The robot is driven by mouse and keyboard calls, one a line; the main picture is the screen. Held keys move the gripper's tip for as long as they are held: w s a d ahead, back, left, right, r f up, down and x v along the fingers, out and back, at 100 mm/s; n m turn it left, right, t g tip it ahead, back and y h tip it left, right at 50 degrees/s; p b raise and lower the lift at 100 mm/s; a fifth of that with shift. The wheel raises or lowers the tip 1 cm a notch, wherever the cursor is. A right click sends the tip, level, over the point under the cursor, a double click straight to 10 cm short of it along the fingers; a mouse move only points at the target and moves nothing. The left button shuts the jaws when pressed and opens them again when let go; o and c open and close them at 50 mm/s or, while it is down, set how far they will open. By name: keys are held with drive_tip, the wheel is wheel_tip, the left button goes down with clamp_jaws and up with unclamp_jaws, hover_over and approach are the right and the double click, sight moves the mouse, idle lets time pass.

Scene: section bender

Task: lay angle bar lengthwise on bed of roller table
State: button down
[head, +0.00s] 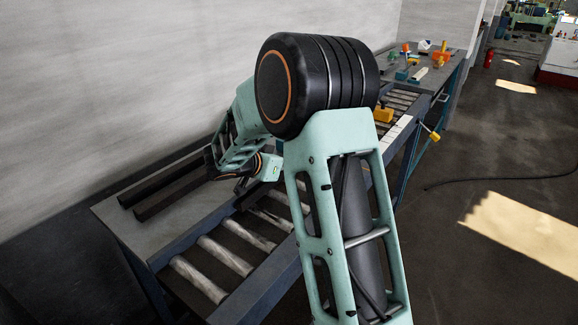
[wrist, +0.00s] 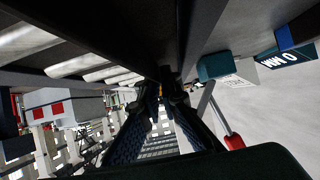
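Two long dark bars lie side by side on the grey ledge at the left in the head view, a rear bar (head: 165,180) and a front bar (head: 172,197). Which of them is the angle bar I cannot tell. The roller table (head: 225,255) has pale rollers in a dark blue frame. My gripper (head: 212,160) is low near the right ends of the bars, partly hidden by my arm. In the wrist view its two dark fingers converge at the gripper tips (wrist: 166,92), beside a long dark shape (wrist: 160,45). Whether they hold it is too dark to tell.
A far bench (head: 440,75) carries orange, teal and white items. A pale wall (head: 130,70) runs close along the left. A cable (head: 500,178) lies on the open floor at the right.

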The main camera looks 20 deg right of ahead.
drive_tip(key=shift+f+b, duration=0.3)
drive_tip(key=shift+b, duration=0.25)
drive_tip(key=c, duration=2.2)
unclamp_jaws()
drive_tip(key=shift+o, duration=0.6)
drive_tip(key=shift+f, duration=0.1)
